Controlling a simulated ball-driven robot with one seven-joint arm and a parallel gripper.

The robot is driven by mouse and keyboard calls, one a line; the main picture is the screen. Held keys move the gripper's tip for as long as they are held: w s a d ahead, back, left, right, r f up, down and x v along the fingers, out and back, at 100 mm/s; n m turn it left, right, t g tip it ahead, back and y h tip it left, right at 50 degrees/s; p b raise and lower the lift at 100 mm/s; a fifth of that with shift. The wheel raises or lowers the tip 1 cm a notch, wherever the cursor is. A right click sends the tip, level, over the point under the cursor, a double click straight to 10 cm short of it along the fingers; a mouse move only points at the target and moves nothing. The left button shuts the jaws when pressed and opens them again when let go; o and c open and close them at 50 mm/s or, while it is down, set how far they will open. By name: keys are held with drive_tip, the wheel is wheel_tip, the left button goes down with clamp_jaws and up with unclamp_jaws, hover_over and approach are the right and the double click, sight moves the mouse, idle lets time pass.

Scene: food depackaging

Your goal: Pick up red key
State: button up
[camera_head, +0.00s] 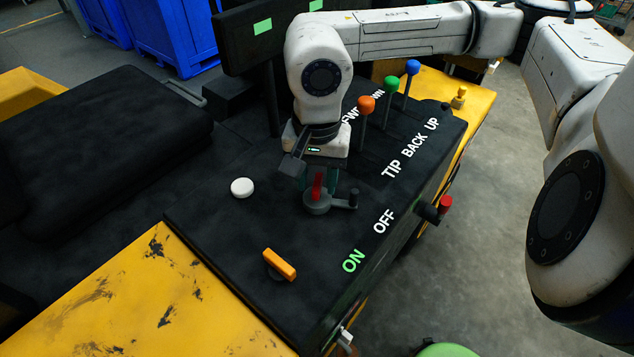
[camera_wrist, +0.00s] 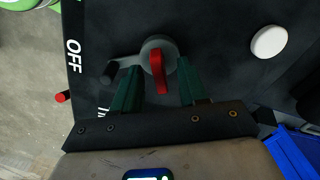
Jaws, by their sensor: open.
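The red key (camera_head: 317,184) stands in a round grey switch base (camera_head: 316,205) on the black control panel, in the middle of the head view. In the wrist view the red key (camera_wrist: 158,70) lies between the two green fingers of my gripper (camera_wrist: 158,86). The fingers are open, one on each side of the key, with gaps showing on both sides. In the head view my gripper (camera_head: 318,180) is right above and around the key and partly hides it. Whether the fingertips are level with the key is hard to tell.
Orange (camera_head: 366,105), green (camera_head: 391,84) and blue (camera_head: 412,67) knobbed levers stand behind. A white button (camera_head: 242,187) and an orange switch (camera_head: 279,265) are on the panel. A red-tipped lever (camera_head: 444,205) juts from its right side.

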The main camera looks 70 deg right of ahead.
drive_tip(key=shift+f, duration=0.8)
drive_tip(key=shift+c, duration=0.2)
clamp_jaws()
